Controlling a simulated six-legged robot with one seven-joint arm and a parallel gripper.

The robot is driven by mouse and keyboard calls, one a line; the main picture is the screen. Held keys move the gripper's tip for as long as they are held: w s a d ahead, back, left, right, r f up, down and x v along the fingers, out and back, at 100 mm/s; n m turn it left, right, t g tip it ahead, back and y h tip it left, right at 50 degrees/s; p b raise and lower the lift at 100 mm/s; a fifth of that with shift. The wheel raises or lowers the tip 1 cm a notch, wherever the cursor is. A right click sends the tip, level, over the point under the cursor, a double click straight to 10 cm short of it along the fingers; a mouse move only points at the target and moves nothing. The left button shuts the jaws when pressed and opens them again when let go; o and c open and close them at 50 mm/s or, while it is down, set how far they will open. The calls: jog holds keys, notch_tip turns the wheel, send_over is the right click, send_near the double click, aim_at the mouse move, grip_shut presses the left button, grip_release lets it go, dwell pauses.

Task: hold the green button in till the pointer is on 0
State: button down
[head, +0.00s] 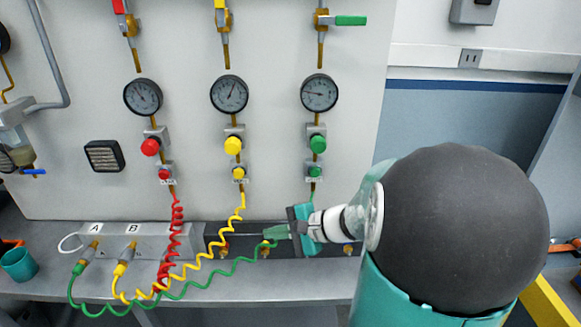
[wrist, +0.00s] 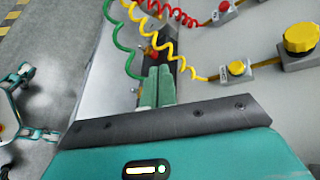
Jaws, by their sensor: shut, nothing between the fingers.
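The green column on the wall panel has a round gauge (head: 319,93), a large green knob (head: 317,143) and a smaller green button (head: 315,171) under it. The gauge's pointer lies toward the left; its numbers are too small to read. My gripper (head: 268,233) is shut and empty, below and left of the green button and apart from it, in front of the dark port strip. Its closed fingers also show in the wrist view (wrist: 159,78). The green button is not seen in the wrist view.
Yellow (head: 239,172) and red (head: 164,174) buttons sit left of the green one. Coiled red (head: 177,225), yellow (head: 236,220) and green (head: 190,287) hoses hang over the bench (head: 220,290). The green hose runs close to my fingers. Sockets A and B (head: 120,240) stand at left.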

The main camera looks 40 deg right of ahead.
aim_at(311, 174)
jog(key=s+d+r+m+t+h, duration=0.1)
jog(key=d+m+t+h, duration=0.3)
jog(key=d, duration=1)
jog(key=r+m+t, duration=0.1)
jog(key=m+t, duration=0.1)
jog(key=m, duration=0.1)
jog(key=shift+d+r, duration=0.15)
jog(key=w+d, duration=0.5)
jog(key=w, duration=0.2)
jog(key=shift+w+d, duration=0.1)
jog(key=shift+w, duration=0.1)
dwell(1.2)
jog(key=shift+w+d, duration=0.15)
jog(key=shift+w, duration=0.05)
jog(key=shift+w+d, duration=0.3)
jog(key=shift+w, duration=0.1)
dwell(3.5)
